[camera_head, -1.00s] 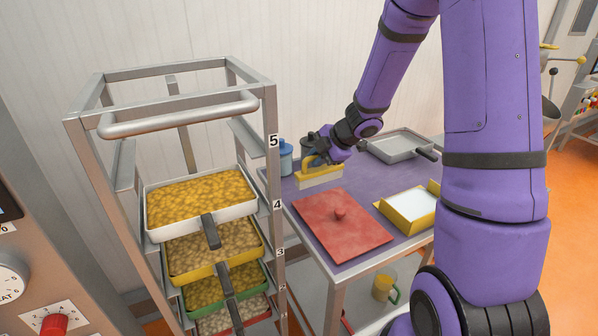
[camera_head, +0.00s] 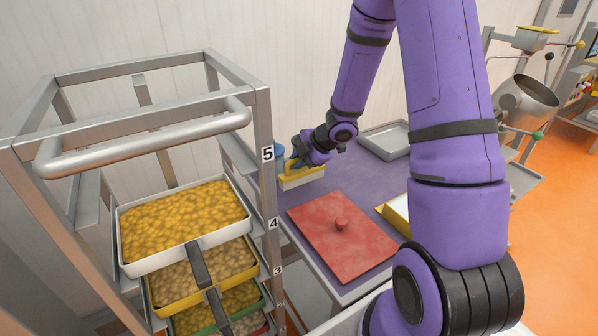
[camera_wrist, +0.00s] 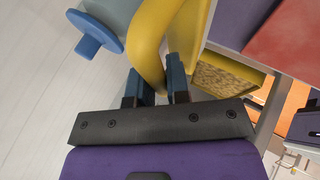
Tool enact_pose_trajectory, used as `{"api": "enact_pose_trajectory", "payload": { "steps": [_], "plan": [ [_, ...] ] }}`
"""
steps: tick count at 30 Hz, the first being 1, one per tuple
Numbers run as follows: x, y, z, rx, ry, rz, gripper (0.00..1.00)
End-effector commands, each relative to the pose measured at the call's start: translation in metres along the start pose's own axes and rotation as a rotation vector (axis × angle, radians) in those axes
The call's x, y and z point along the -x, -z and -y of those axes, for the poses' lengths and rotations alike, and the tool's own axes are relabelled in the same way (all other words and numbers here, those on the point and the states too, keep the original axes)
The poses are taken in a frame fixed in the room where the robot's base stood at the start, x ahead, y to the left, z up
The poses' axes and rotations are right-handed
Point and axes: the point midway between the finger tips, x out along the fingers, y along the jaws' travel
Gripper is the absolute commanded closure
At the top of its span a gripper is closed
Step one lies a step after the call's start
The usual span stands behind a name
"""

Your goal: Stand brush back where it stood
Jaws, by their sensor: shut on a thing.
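The brush (camera_head: 302,179) has a yellow handle and a pale block of bristles below it. It is at the back left of the purple table (camera_head: 330,192), roughly upright, bristles down. I cannot tell whether the bristles touch the tabletop. My gripper (camera_head: 291,165) is shut on the handle. In the wrist view the yellow handle (camera_wrist: 148,45) runs between the two blue-tipped fingers of my gripper (camera_wrist: 158,80). The bristles are not clear in that view.
A blue jar (camera_head: 280,150) stands close behind the brush, partly hidden by the rack post. The metal rack (camera_head: 262,115) with filled trays is close on the left.

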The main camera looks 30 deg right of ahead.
Motion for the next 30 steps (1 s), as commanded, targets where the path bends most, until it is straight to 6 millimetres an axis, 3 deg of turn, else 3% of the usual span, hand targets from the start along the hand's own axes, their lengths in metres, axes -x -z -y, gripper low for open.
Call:
{"api": "enact_pose_trajectory", "payload": {
  "steps": [9,21,22,24,30],
  "plan": [
    [-0.028,-0.011,0.02,-0.002,0.001,0.0,1.0],
    [-0.031,-0.013,0.023,0.0,0.001,0.0,1.0],
    [-0.03,-0.013,0.022,0.0,0.001,0.001,0.77],
    [-0.03,-0.013,0.022,0.0,0.001,0.001,0.61],
    [-0.03,-0.013,0.023,0.0,0.002,0.001,0.58]
  ]
}}
